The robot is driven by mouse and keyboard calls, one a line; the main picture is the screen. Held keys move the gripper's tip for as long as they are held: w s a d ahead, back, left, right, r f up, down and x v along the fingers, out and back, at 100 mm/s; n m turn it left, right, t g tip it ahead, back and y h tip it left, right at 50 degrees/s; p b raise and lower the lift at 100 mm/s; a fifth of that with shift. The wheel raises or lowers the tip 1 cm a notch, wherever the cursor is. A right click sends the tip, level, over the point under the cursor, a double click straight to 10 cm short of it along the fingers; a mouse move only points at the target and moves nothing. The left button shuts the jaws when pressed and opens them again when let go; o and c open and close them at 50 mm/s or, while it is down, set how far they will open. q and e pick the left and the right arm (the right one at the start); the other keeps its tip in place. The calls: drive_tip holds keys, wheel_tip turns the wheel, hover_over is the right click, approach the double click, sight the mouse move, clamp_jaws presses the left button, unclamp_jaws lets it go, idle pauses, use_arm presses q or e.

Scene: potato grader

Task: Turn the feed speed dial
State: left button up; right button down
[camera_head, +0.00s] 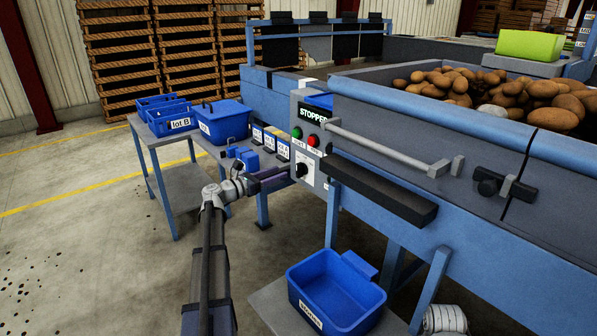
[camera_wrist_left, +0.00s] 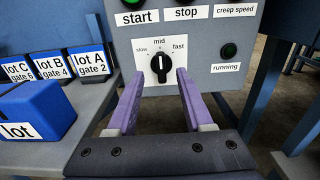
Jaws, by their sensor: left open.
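The feed speed dial is a black knob (camera_wrist_left: 160,64) on a white plate marked slow, mid and fast. Its white pointer line stands about upright, toward mid. In the head view the dial (camera_head: 302,170) is low on the grey control panel (camera_head: 325,165). My left gripper (camera_wrist_left: 160,76) has purple fingers, open and empty, one on either side of the dial in the picture. In the head view the left gripper (camera_head: 288,176) comes from the left, close to the panel. I cannot tell whether the fingertips reach around the knob. My right gripper is not in view.
Start and stop buttons (camera_head: 312,141) sit above the dial, under a STOPPED display (camera_head: 313,114). Blue lot blocks (camera_wrist_left: 40,112) stand left of the panel. A handrail (camera_head: 390,146) and a dark ledge (camera_head: 380,188) stick out at right. A blue bin (camera_head: 335,290) stands below.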

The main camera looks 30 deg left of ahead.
sight(297, 166)
use_arm(q)
drive_tip(key=x, duration=0.7)
drive_tip(key=shift+w+d, duration=0.1)
drive_tip(key=shift+w, duration=0.1)
clamp_jaws()
idle(0.5)
